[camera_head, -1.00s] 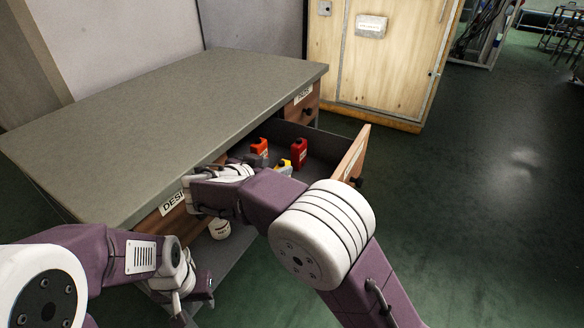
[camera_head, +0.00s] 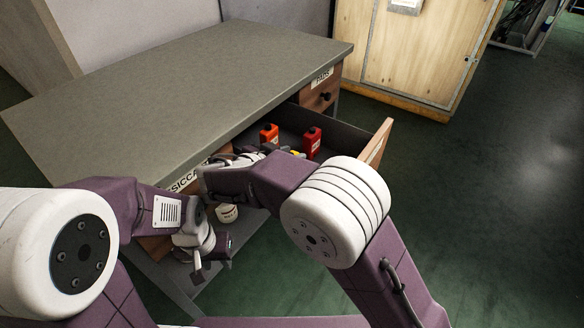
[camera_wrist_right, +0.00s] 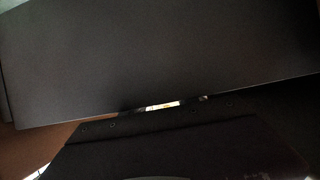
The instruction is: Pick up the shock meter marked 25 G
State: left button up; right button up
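An open drawer (camera_head: 346,136) under the desk top holds a red item (camera_head: 312,142), an orange-red item (camera_head: 268,134) and a partly covered yellow item (camera_head: 298,153). These may be the shock meters; no 25 G marking is legible. My right arm reaches over the drawer's near side. Its gripper end (camera_head: 212,181) is at the desk's front edge, left of the items, and its fingers cannot be made out. My left gripper (camera_head: 203,263) hangs lower, in front of the desk, with its opening unclear. The right wrist view shows mostly dark panels.
The grey desk top (camera_head: 190,90) is bare. A closed drawer (camera_head: 320,95) is at its far right end. A white labelled tub (camera_head: 227,213) sits low beneath my right arm. A wooden cabinet (camera_head: 410,55) stands behind. Green floor (camera_head: 480,200) is clear to the right.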

grip_shut()
dwell(1.2)
